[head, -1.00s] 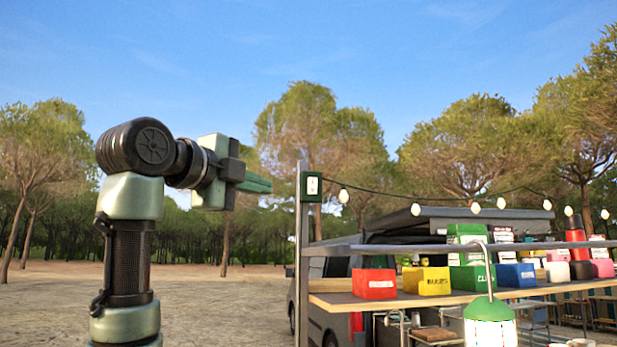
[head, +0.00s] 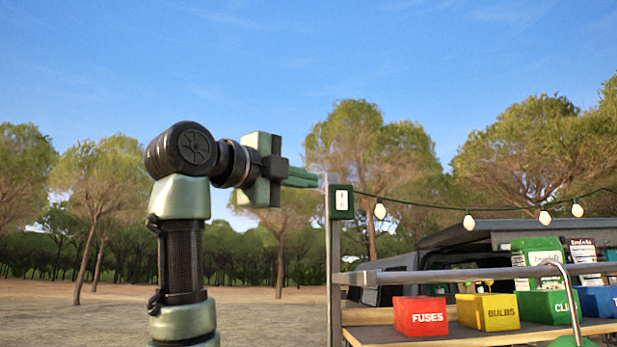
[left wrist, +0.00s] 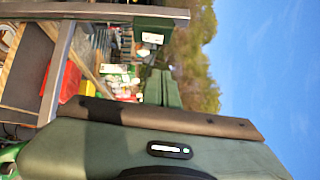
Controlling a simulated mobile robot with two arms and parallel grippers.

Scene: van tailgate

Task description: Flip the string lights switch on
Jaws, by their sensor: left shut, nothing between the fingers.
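The string lights switch is a dark green box with a white plate (head: 341,201) on top of a grey post at the shelf's left end. It also shows in the left wrist view (left wrist: 152,38). The toggle is too small to read. My left gripper (head: 319,180) is shut and empty, with its green fingers pointing right, just left of the box and near its top edge. I cannot tell whether they touch it. In the left wrist view the fingers (left wrist: 162,76) appear below the box. The string lights (head: 469,221) run right from the box; I cannot tell if they are lit. My right gripper is not in view.
A grey rail (head: 450,275) runs right from the post (head: 334,270). Behind it, a wooden shelf holds a red FUSES bin (head: 421,316), a yellow BULBS bin (head: 488,312) and other bins. A lantern's wire handle (head: 572,297) rises in front. Open air lies above the post.

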